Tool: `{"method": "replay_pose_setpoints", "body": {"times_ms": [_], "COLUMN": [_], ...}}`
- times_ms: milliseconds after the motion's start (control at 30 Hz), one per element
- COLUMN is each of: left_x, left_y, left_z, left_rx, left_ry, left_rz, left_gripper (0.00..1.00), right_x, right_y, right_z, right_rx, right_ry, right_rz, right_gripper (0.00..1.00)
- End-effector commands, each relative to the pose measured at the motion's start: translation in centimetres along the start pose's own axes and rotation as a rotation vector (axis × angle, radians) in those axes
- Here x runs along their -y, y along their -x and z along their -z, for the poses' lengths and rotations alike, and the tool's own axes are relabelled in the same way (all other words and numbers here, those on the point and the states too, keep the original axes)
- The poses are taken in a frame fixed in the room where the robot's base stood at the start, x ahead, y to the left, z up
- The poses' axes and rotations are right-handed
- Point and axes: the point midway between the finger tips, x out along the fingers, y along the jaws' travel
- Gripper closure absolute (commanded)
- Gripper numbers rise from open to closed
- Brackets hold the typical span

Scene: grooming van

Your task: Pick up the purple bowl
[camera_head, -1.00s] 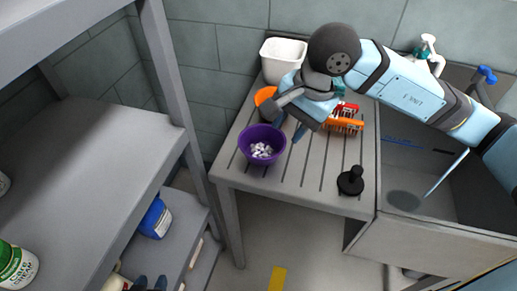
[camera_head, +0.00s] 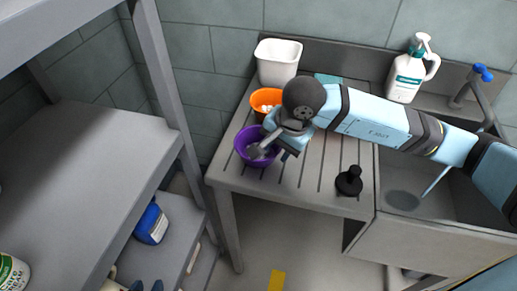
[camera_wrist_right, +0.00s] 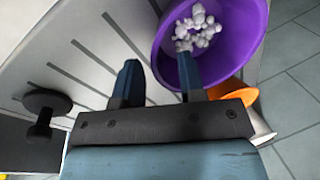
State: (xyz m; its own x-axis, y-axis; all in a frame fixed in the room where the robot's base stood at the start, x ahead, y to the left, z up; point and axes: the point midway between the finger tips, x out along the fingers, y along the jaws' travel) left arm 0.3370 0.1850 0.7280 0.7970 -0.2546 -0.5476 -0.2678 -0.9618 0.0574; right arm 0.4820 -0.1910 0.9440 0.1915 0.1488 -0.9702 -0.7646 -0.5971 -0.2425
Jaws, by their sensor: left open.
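The purple bowl (camera_head: 241,146) stands near the left front of the slatted grey table, with white lumps inside. It also shows in the right wrist view (camera_wrist_right: 235,45), with the white lumps (camera_wrist_right: 197,28) in it. My right gripper (camera_head: 272,152) is at the bowl's right side. In the right wrist view its fingers (camera_wrist_right: 160,80) are apart, one over the bowl's inside and one outside, with the near rim between them. Contact with the rim cannot be told.
An orange bowl (camera_head: 262,98) and a white bin (camera_head: 278,62) stand behind the purple bowl. A black knobbed object (camera_head: 349,182) stands front right, beside the sink (camera_head: 420,205). A grey shelf rack (camera_head: 90,165) stands left. A pump bottle (camera_head: 407,75) is at the back.

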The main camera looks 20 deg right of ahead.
Motion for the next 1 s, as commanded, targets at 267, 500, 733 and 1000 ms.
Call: {"method": "replay_pose_setpoints", "body": {"times_ms": [267, 500, 733, 1000], "left_x": [-0.1, -0.1, -0.1, -0.1], "left_y": [-0.1, -0.1, -0.1, -0.1], "left_z": [0.0, 0.0, 0.0, 0.0], "left_rx": [-0.001, -0.002, -0.002, -0.002], "left_ry": [0.003, 0.005, 0.005, 0.004], "left_rz": [0.0, 0.0, 0.0, 0.0], "left_gripper": [0.57, 0.57, 0.57, 0.57], "right_x": [0.0, 0.0, 0.0, -0.1], "right_y": [-2.2, -2.1, -2.2, -2.2], "right_z": [0.0, 0.0, 0.0, 0.0], "right_rx": [0.001, 0.0, 0.0, 0.001], "right_ry": [-0.001, -0.001, -0.001, -0.001], "right_rz": [0.001, 0.0, -0.001, -0.003], "right_gripper": [0.63, 0.84, 1.0, 1.0]}}
